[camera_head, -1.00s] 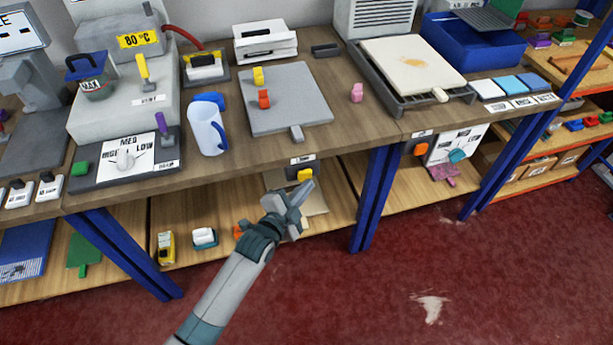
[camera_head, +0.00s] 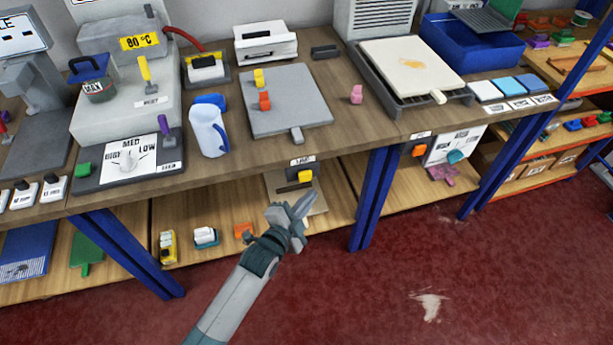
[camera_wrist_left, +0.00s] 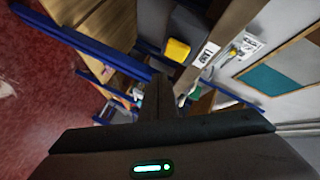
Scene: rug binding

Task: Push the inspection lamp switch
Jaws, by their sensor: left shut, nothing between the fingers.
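A yellow switch (camera_head: 305,176) sits on a dark plate under the front edge of the workbench, below a small white label (camera_head: 302,161) too small to read. An orange switch (camera_head: 419,151) sits under the bench edge further right, also with a small label. My left gripper (camera_head: 304,205) is shut and empty, just below and in front of the yellow switch, with a gap in the picture. In the left wrist view the yellow switch (camera_wrist_left: 178,50) shows beyond the dark fingers (camera_wrist_left: 157,95). My right gripper is out of view.
The bench edge (camera_head: 240,163) overhangs a lower shelf (camera_head: 335,208) with small items. A blue post (camera_head: 375,200) stands right of my left gripper.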

